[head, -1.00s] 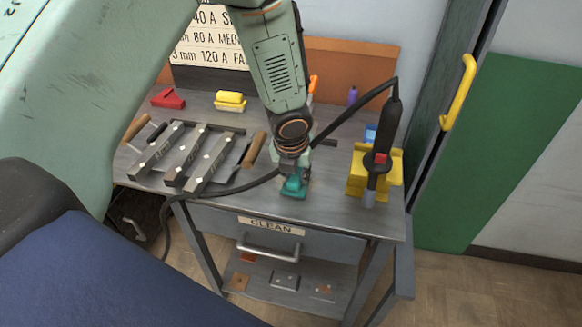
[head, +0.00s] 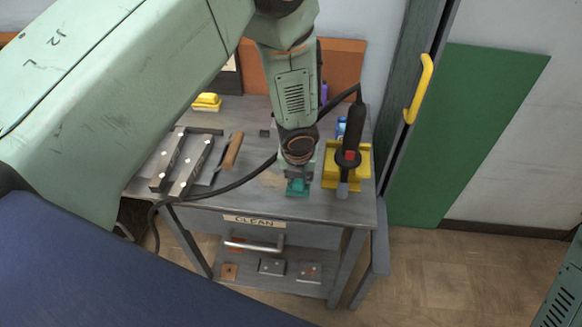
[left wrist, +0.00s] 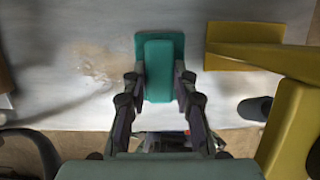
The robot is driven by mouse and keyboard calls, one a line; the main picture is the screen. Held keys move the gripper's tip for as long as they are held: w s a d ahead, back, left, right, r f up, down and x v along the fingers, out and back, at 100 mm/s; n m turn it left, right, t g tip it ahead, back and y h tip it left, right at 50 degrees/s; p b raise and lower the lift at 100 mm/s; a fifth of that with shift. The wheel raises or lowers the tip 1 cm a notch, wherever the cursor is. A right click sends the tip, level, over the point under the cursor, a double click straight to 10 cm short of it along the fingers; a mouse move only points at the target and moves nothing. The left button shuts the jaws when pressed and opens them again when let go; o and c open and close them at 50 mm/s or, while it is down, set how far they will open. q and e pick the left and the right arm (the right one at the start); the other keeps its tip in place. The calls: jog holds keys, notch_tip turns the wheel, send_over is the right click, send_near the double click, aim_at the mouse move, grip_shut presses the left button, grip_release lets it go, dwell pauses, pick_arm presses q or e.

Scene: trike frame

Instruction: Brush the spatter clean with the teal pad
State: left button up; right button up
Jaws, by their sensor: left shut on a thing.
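The teal pad (head: 298,187) is in my left gripper (head: 298,176), at the front part of the grey bench top. In the left wrist view the teal pad (left wrist: 158,68) stands between the two fingers of my left gripper (left wrist: 158,92), which are shut on it. I cannot tell whether the pad touches the bench. The spatter (left wrist: 97,68) is a faint brownish patch on the bench, left of the pad in the left wrist view. In the head view a pale brown part of the spatter (head: 270,180) shows just left of the pad. My right gripper is out of view.
A black torch (head: 352,130) stands in a yellow holder (head: 362,172) close to the right of the pad. Its cable runs across the bench. Grey clamp bars (head: 190,165) and a wooden-handled tool (head: 233,150) lie to the left. A yellow block (head: 206,101) is behind them.

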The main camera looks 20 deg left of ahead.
pick_arm(q)
jog(key=shift+d, duration=0.2)
jog(key=shift+s+a+f+b, duration=0.15)
jog(key=shift+a+f+b, duration=0.05)
jog(key=shift+a+b, duration=0.55)
jog(key=shift+s+a+r+b, duration=0.1)
jog(key=shift+a+b, duration=0.25)
jog(key=shift+a, duration=0.15)
jog(key=shift+s+a+r+b, duration=0.1)
jog(key=shift+a+b, duration=0.25)
jog(key=shift+a, duration=0.1)
jog(key=shift+s+a+f+b, duration=0.15)
jog(key=shift+a+b, duration=0.45)
jog(key=shift+b, duration=0.2)
jog(key=shift+s+a+b, duration=0.25)
jog(key=shift+a+b, duration=0.45)
jog(key=shift+a, duration=0.1)
jog(key=shift+s+a+b, duration=0.2)
jog(key=shift+a+b, duration=0.45)
jog(key=shift+a, duration=0.15)
jog(key=shift+s+a+b, duration=0.25)
jog(key=shift+a+b, duration=0.35)
jog(key=shift+a, duration=0.55)
jog(key=shift+s+a+b, duration=0.15)
jog(key=shift+a+b, duration=0.3)
jog(key=shift+a, duration=0.3)
jog(key=shift+s+a, duration=0.25)
jog(key=shift+a, duration=0.65)
